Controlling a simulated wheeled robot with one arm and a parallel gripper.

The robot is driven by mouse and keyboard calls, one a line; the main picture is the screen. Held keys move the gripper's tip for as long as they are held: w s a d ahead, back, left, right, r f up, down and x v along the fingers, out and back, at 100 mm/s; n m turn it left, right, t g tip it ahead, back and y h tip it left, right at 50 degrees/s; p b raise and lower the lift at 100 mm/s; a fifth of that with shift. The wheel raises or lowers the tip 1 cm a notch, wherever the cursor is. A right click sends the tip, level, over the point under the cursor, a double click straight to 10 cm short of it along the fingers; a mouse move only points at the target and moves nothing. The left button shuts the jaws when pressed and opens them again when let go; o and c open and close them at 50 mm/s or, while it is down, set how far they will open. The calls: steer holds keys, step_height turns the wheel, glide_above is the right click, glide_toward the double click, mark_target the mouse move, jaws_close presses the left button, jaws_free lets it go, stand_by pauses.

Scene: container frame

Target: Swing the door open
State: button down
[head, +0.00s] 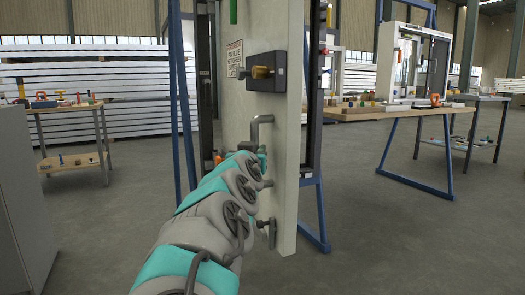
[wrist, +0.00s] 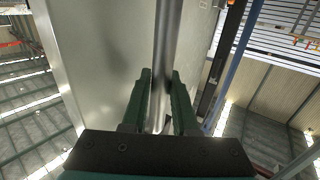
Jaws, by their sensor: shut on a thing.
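The pale door (head: 292,130) stands out from its dark frame in the head view, its edge turned toward me. A black lock box (head: 283,72) with a brass knob is mounted on it. Below, a grey bent handle (head: 257,122) sticks out from the door face. My gripper (head: 262,158) is at the handle, partly hidden behind my own arm. In the wrist view, the dark green fingers of my gripper (wrist: 161,85) are shut around the metal handle bar (wrist: 167,45), one on each side. The door face (wrist: 95,60) fills the left and middle behind it.
A blue-legged wooden workbench (head: 385,112) with small items stands to the right, with a darker table (head: 470,97) beyond. A small tool table (head: 70,108) stands at the left, near a grey cabinet (head: 25,190). The floor (head: 400,240) at the front right is clear.

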steer(key=shift+a, duration=0.1)
stand_by(0.3)
steer(key=c, duration=0.7)
jaws_free()
steer(key=shift+s, duration=0.1)
